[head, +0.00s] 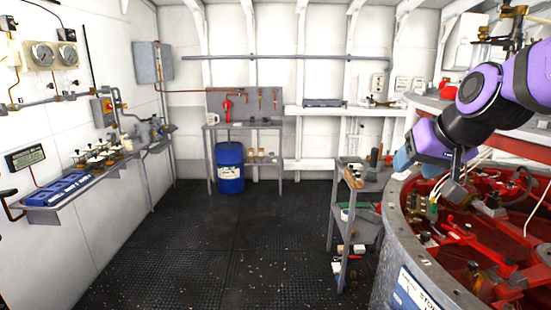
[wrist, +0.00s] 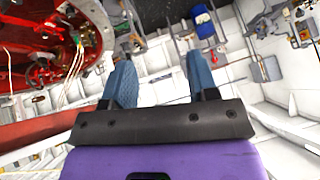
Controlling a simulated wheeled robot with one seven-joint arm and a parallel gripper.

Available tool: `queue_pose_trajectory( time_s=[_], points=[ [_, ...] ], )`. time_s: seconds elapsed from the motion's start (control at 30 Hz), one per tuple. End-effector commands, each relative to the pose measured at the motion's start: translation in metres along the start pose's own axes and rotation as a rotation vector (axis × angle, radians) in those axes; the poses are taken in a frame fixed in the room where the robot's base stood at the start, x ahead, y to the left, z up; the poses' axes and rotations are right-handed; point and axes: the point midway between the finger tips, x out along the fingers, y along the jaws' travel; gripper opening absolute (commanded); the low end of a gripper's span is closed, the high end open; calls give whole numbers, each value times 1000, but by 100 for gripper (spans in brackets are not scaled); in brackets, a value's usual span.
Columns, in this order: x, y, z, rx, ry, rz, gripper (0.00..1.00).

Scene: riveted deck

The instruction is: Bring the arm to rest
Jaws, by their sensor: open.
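My arm, purple and black, reaches in from the right edge of the head view. My gripper (head: 402,160) hangs over the rim of the round red machine, pointing left and down. In the wrist view its two blue fingers (wrist: 161,80) stand wide apart with nothing between them. The gripper is open and empty. The fingertips look clear of the machine's rim, with the room beyond them.
The red machine (head: 463,232) with a grey rim fills the right side. A grey shelf cart (head: 345,225) stands beside it. A blue drum (head: 230,168) stands under the back workbench (head: 245,124). A wall shelf (head: 75,192) runs along the left. The middle floor (head: 230,250) is clear.

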Motion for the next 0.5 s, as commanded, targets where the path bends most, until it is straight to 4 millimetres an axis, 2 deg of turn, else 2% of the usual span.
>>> queue_pose_trajectory(
  time_s=[0.03, 0.2, 0.5],
  points=[
    [-13, 2, 10, -13, -9, 6, 54],
    [-49, 12, 49, -52, -64, 41, 54],
    [-98, 33, 118, -99, -153, 128, 54]
  ],
)
